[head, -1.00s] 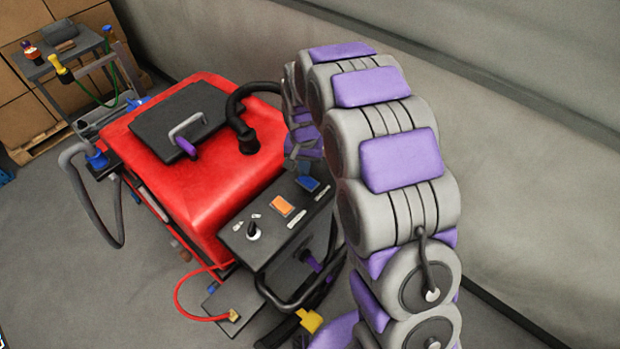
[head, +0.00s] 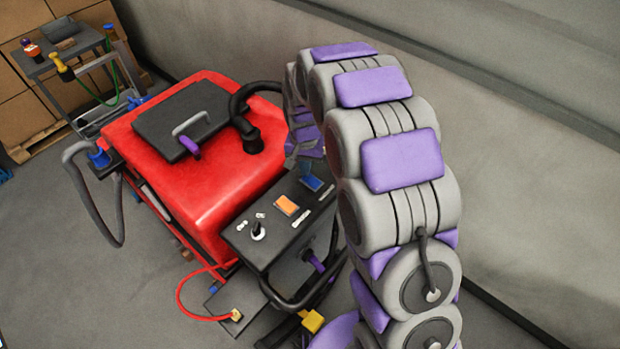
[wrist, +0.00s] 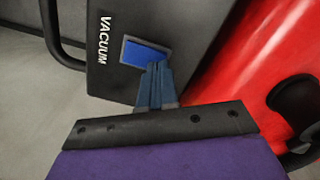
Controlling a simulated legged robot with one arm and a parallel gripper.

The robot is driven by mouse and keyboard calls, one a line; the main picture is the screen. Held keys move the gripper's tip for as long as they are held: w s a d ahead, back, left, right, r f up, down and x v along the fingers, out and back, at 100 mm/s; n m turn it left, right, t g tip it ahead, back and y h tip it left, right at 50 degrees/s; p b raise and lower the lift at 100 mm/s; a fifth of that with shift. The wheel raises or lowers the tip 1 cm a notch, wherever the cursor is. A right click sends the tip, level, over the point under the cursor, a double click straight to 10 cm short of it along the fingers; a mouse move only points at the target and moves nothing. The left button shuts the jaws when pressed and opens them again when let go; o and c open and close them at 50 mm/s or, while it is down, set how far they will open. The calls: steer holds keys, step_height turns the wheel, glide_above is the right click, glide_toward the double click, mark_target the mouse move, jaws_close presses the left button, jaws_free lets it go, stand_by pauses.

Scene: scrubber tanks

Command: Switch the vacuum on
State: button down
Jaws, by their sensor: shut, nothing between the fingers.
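The vacuum switch is a blue rocker (head: 311,183) on the dark control panel (head: 272,236) of the red machine. In the wrist view the blue rocker (wrist: 143,53) sits in a grey frame beside the white word VACUUM (wrist: 104,40). My gripper (wrist: 157,66) is shut and empty. Its blue-grey fingertips overlap the rocker's lower right edge in that view. I cannot tell whether they touch it. In the head view my gripper (head: 294,158) is just above the rocker, partly hidden by my arm.
An orange rocker (head: 286,205) and a black knob (head: 258,231) are on the same panel. The red tank (head: 195,165) has a black hose (head: 246,130) close to my gripper. A black bar handle (head: 300,300) curves below the panel. A grey wall is behind.

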steer(key=shift+a, duration=0.1)
steer(key=shift+d, duration=0.7)
steer(key=shift+a, duration=0.15)
steer(key=shift+a+f, duration=0.2)
steer(key=shift+a, duration=0.2)
steer(key=shift+d+f, duration=0.25)
steer(key=shift+d, duration=0.15)
